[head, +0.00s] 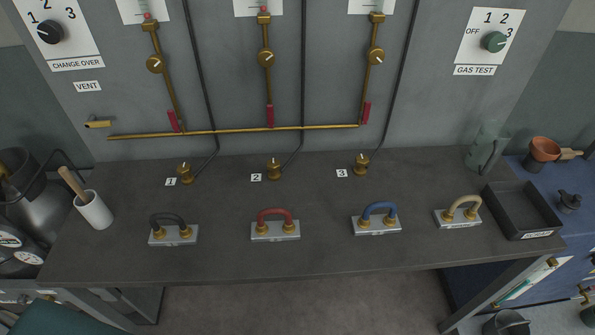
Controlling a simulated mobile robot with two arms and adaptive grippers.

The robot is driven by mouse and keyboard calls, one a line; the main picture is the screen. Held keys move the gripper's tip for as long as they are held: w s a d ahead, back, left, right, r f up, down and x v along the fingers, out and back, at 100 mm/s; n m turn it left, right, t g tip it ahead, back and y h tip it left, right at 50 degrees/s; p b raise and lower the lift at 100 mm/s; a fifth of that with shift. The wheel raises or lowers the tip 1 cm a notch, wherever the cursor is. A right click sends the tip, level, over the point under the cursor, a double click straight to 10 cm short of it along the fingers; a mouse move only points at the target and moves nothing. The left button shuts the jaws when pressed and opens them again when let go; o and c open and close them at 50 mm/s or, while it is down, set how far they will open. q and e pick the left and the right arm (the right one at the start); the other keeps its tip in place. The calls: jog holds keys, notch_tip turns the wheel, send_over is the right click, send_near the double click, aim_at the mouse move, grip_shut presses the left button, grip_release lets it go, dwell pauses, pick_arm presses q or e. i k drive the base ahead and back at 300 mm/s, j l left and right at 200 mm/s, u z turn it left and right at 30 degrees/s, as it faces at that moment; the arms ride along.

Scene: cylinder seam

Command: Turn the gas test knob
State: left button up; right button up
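The gas test knob (494,41) is a round dark green knob on a white plate (478,54) at the upper right of the grey wall panel. The plate is marked OFF, 1, 2 and 3, and a label (474,70) below it reads GAS TEST. Which mark the knob points at is too small to tell. Neither of my grippers shows in the head view, and nothing touches the knob.
A black CHANGE OVER knob (50,32) is at the upper left. Brass pipes (233,131) with gauges run across the panel. The dark bench (330,255) holds several hose loops, a white pot (94,211) and a black tray (521,211). A clear bottle (484,146) stands below the gas test plate.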

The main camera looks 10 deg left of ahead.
aim_at(495, 42)
jog(key=l+z, duration=0.25)
jog(key=l, duration=0.6)
jog(key=i+l+z, duration=0.1)
jog(key=l+z, duration=0.15)
jog(key=l, duration=0.6)
